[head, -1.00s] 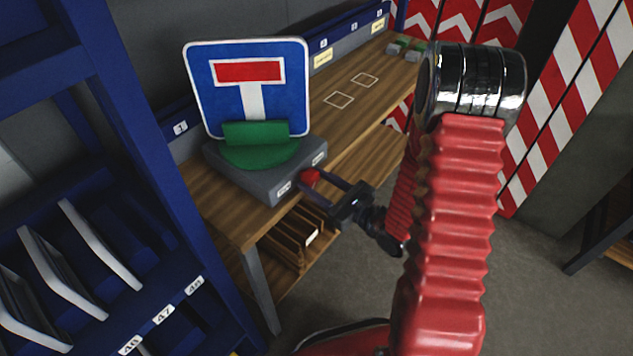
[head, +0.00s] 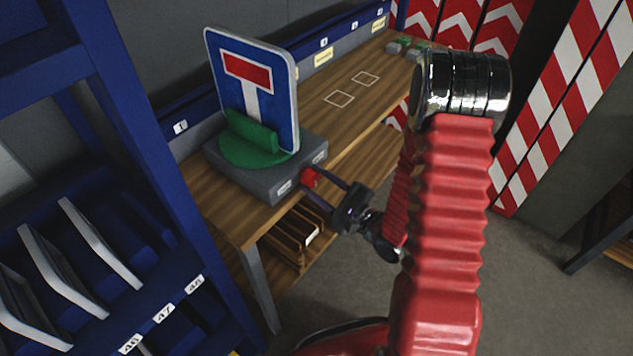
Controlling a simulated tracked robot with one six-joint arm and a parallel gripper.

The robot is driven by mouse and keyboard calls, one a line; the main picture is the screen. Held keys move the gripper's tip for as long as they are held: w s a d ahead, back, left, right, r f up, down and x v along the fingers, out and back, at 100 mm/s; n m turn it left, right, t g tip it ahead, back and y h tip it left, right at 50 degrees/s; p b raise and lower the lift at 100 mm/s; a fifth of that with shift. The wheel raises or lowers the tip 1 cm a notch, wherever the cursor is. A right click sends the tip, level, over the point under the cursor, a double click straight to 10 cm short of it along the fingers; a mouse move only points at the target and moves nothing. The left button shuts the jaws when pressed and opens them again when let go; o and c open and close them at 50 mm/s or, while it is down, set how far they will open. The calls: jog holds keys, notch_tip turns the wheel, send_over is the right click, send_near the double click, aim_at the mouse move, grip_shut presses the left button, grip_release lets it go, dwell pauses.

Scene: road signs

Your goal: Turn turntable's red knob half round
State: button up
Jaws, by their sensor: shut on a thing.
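The turntable has a grey base (head: 252,184) on the near left end of the wooden bench. A green disc (head: 238,156) with a green holder (head: 251,131) sits on top of the base. A blue sign (head: 271,118) with a white T and a red bar stands upright in the holder, turned at an angle to the base. The red knob (head: 309,177) is on the front face of the base near its right end. My gripper (head: 317,184) reaches in from the right and is shut on the red knob, with its fingers on either side of it.
A wooden bench (head: 352,125) runs to the back right, with outlined squares and small green holders (head: 405,44) at its far end. A blue rack (head: 150,290) with slotted panels stands at left. Red-and-white striped boards (head: 560,90) stand at right. A wooden tray (head: 290,236) is under the bench.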

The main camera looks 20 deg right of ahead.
jog(key=shift+s+a+f, duration=0.1)
jog(key=shift+a+f, duration=0.05)
jog(key=o, duration=1.1)
jog(key=shift+c, duration=0.2)
jog(key=shift+m, duration=0.3)
